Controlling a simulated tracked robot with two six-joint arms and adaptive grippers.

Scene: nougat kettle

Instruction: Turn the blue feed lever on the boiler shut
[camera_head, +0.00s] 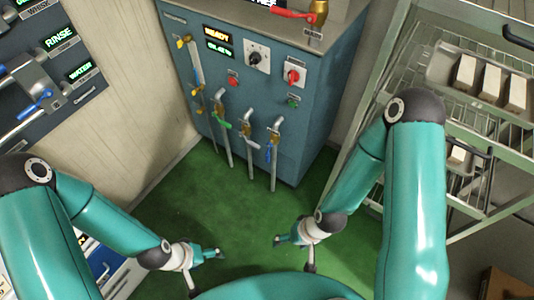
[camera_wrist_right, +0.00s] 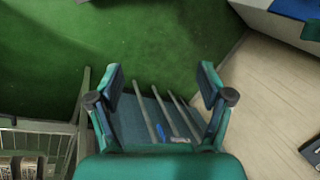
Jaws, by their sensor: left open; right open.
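The boiler (camera_head: 260,100) is a blue cabinet at the top middle of the head view, with several vertical pipes on its front. A small blue lever (camera_head: 268,152) hangs roughly downward along the rightmost pipe (camera_head: 274,165). A small blue piece, apparently this lever (camera_wrist_right: 178,140), shows low between the fingers in the right wrist view. My right gripper (camera_head: 292,256) is open and empty, apart from the boiler, above the green floor. It is also open in the right wrist view (camera_wrist_right: 161,72). My left gripper (camera_head: 207,268) is open and empty to its left.
A wall panel (camera_head: 45,75) at left has another blue lever (camera_head: 36,106). A wire rack (camera_head: 425,100) with trays stands at right. Green floor (camera_head: 240,210) lies clear before the boiler.

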